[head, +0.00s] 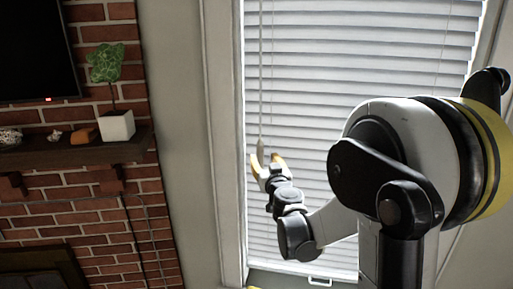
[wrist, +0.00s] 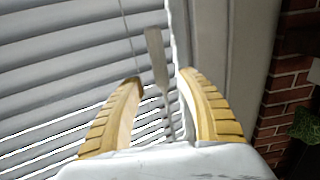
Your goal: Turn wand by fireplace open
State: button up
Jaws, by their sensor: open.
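The wand (head: 261,125) hangs down the left side of the white window blinds (head: 370,70), beside the window frame. My gripper (head: 264,158) is open at the wand's lower end; in the wrist view my gripper (wrist: 163,80) has a finger on each side of the wand with visible gaps. Whether either finger touches it I cannot tell. The blind slats show narrow bright gaps between them.
A brick fireplace (head: 105,215) with a dark mantel (head: 75,152) stands at the left. The mantel holds a potted plant (head: 117,126) and small ornaments. A dark screen (head: 30,50) hangs above. White window trim (head: 224,100) runs close beside the wand.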

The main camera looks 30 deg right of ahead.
aim_at(261, 153)
jog(key=p+x, duration=0.1)
jog(key=x, duration=0.6)
jog(key=shift+f, duration=0.1)
jog(key=shift+s, duration=0.1)
grip_shut()
